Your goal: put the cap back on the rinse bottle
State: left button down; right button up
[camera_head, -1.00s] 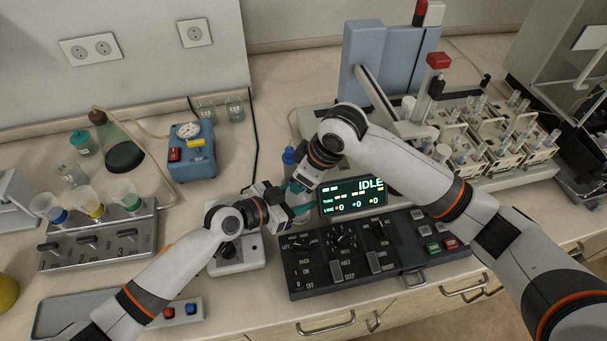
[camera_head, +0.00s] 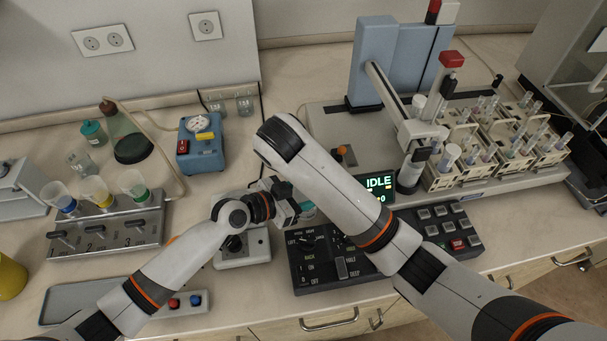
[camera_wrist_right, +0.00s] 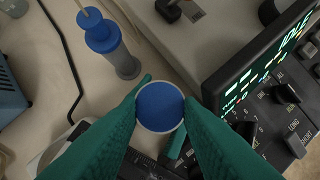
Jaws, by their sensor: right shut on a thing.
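In the right wrist view my right gripper (camera_wrist_right: 162,112) has its green fingers closed on the two sides of a round blue cap (camera_wrist_right: 160,106) with a pale rim, seen from above. The rinse bottle cannot be made out; whatever lies under the cap is hidden, so I cannot tell if the cap is seated. A short green piece shows just below the cap in the right wrist view. My right gripper is hidden in the head view.
A blue-topped dispenser (camera_wrist_right: 113,50) stands beyond the cap. The black control panel (camera_head: 330,262) and IDLE screen (camera_head: 379,182) are close on the right. A blue pump box (camera_head: 197,143) and a funnel rack (camera_head: 108,222) stand left. Bare counter lies between pump and arms.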

jog(key=o, duration=0.9)
jog(key=shift+c, duration=0.2)
